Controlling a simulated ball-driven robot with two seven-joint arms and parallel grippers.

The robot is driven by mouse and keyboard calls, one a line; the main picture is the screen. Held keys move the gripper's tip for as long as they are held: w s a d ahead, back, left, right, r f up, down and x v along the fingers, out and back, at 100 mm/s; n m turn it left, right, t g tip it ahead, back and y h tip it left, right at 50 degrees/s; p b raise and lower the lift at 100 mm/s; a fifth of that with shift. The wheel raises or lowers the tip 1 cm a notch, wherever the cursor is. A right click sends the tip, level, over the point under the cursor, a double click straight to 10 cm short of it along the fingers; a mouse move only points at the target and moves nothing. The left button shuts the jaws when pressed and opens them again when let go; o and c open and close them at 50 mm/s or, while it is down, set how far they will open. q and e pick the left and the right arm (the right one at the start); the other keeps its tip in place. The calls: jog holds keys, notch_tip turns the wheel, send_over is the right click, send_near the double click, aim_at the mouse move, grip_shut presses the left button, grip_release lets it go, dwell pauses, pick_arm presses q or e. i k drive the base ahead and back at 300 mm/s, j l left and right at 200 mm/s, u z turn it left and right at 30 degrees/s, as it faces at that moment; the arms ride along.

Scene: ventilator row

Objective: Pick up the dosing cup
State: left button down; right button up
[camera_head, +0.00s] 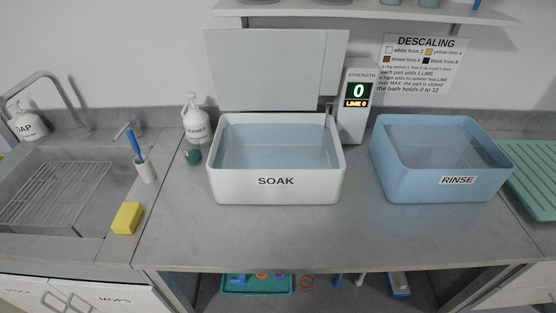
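A small dark green cup-like thing (193,157), which looks like the dosing cup, sits on the grey counter between the cleaner bottle and the left wall of the white SOAK basin. It is small in the picture, so I cannot tell its exact shape or whether it holds anything. The white cleaner bottle (196,125) with a pump top stands just behind it. Neither of my grippers shows in the head view.
The SOAK basin (228,188) holds liquid, with a raised lid (265,70) behind. A display (355,105) reads 0. A blue RINSE basin (410,187) stands right. A yellow sponge (127,217) and brush holder (146,171) are left. The front counter is clear.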

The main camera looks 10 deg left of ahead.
aim_at(193, 151)
jog(key=k+j+z, duration=0.15)
jog(key=j, duration=0.3)
jog(key=j+z, duration=0.15)
jog(key=j, duration=0.25)
jog(key=k+j+z, duration=0.15)
jog(key=j, duration=0.25)
jog(key=k, duration=0.05)
